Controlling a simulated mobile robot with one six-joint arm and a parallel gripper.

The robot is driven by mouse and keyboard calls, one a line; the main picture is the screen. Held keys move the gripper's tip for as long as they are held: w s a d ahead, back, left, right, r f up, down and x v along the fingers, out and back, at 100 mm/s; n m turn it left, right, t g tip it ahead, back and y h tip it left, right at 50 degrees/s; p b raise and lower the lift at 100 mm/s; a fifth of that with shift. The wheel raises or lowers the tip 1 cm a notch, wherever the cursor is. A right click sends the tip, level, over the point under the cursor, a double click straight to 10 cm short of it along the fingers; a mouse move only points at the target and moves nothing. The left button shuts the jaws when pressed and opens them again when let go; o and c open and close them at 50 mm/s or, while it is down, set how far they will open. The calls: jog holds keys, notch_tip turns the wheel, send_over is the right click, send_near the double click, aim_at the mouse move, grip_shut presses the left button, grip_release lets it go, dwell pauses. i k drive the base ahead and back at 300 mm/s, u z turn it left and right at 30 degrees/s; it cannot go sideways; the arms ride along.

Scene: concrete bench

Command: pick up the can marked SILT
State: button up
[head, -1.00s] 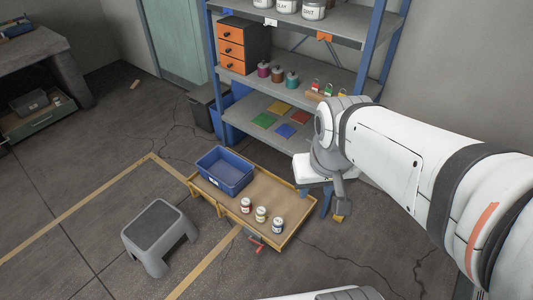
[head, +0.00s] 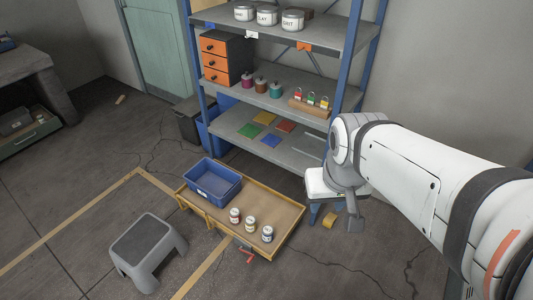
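Three pale lidded cans stand in a row on the top shelf in the head view. The left can (head: 244,13) has a label too small to read surely. The middle can (head: 267,15) reads CLAY and the right can (head: 292,20) appears to read GRIT. My gripper (head: 353,222) is at the end of my arm, low on the right, well below and to the right of the cans and apart from them. Its fingers do not show clearly, so its opening is unclear.
The blue-posted shelf rack (head: 345,48) holds an orange drawer unit (head: 214,61), small pots and padlocks (head: 311,99) below. In front, a low wooden cart (head: 285,212) carries a blue bin (head: 213,180) and three jars. A grey step stool (head: 148,245) stands left; floor around it is clear.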

aim_at(268, 230)
jog(key=z, duration=0.2)
jog(key=i, duration=0.95)
jog(key=u, duration=0.2)
